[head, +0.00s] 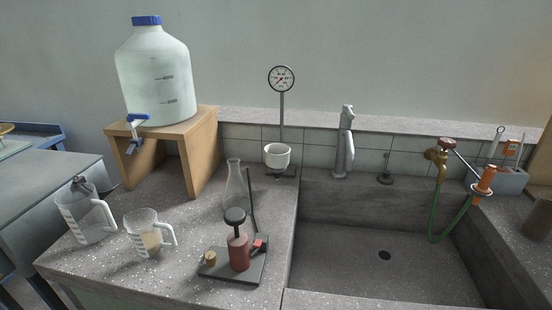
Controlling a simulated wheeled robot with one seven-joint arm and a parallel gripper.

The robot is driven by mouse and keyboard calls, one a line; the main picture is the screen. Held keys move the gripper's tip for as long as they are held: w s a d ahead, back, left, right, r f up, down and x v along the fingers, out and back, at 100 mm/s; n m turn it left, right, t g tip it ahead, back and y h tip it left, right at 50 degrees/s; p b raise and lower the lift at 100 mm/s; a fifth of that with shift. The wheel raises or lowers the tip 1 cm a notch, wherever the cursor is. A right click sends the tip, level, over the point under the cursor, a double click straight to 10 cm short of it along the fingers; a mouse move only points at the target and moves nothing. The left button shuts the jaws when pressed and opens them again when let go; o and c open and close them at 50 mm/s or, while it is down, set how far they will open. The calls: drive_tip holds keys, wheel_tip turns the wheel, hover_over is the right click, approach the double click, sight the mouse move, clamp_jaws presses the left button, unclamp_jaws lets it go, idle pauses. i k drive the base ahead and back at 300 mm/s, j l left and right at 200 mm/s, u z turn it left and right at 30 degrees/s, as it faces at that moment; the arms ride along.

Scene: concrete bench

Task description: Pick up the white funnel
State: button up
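The white funnel (277,157) shows in the head view at the back of the bench, left of the sink. It is a white, bowl-like cup with an open top, and it looks upright. It stands in front of the thin post of a round dial gauge (281,79), close to a dark base. I cannot tell how it is supported underneath. My gripper is not in view.
A clear conical flask (236,186) and a red-and-black device on a dark plate (219,270) stand in front of the funnel. Two clear jugs (88,217) (150,233) are left. A wooden stand (206,145) bears a large bottle (155,75). The sink (345,265) lies right.

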sight(277, 165)
drive_tip(key=i+j+u, duration=0.15)
drive_tip(key=j, duration=0.3)
drive_tip(key=i+j+u, duration=0.1)
drive_tip(key=i+j, duration=0.3)
drive_tip(key=i+j+u, duration=0.15)
drive_tip(key=i+j, duration=0.15)
drive_tip(key=j, duration=0.2)
